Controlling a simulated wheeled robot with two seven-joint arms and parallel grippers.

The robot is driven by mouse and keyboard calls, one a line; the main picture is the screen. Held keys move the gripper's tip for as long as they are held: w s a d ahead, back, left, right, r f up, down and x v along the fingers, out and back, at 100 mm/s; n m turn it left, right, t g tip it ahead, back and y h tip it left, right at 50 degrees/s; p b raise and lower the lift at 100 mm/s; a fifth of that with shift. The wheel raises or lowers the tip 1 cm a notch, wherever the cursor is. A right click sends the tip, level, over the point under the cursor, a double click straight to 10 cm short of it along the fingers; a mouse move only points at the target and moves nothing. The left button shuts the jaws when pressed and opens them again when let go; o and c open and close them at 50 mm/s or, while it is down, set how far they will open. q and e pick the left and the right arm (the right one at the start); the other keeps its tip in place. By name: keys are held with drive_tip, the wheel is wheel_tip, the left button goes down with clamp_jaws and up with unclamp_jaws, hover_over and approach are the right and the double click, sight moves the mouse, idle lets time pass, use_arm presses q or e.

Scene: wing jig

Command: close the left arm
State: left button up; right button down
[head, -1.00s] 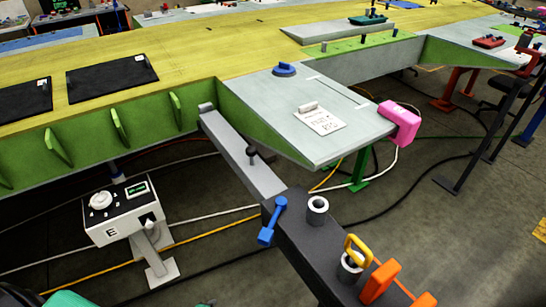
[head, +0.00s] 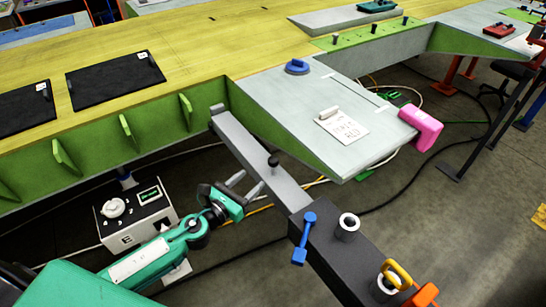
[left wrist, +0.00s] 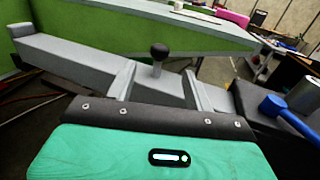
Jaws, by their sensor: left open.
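A grey jig arm (head: 245,152) runs from the green wing edge to a dark block (head: 335,250). A black ball-topped knob (head: 273,160) stands upright on it. It also shows in the left wrist view (left wrist: 158,52). My left gripper (head: 247,182) is open beside the grey arm, a little left of and below the knob. In the left wrist view the knob appears between the two fingers (left wrist: 157,78), beyond them. I cannot tell whether the fingers touch the arm. My right gripper is not in view.
A blue lever (head: 304,239) and a white ring (head: 348,225) sit on the dark block, with a yellow handle (head: 396,272) further along. A pink part (head: 421,128) is on the grey panel's corner. A white control box (head: 136,213) stands behind my left forearm. Cables cross the floor.

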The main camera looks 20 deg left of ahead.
sight(269, 163)
use_arm(q)
drive_tip(key=p+x, duration=0.2)
drive_tip(key=x, duration=0.9)
drive_tip(key=shift+w+d, duration=0.15)
drive_tip(key=shift+w, duration=0.25)
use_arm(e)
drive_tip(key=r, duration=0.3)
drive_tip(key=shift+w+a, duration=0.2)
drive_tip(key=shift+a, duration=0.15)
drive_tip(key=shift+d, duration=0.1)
use_arm(q)
clamp_jaws()
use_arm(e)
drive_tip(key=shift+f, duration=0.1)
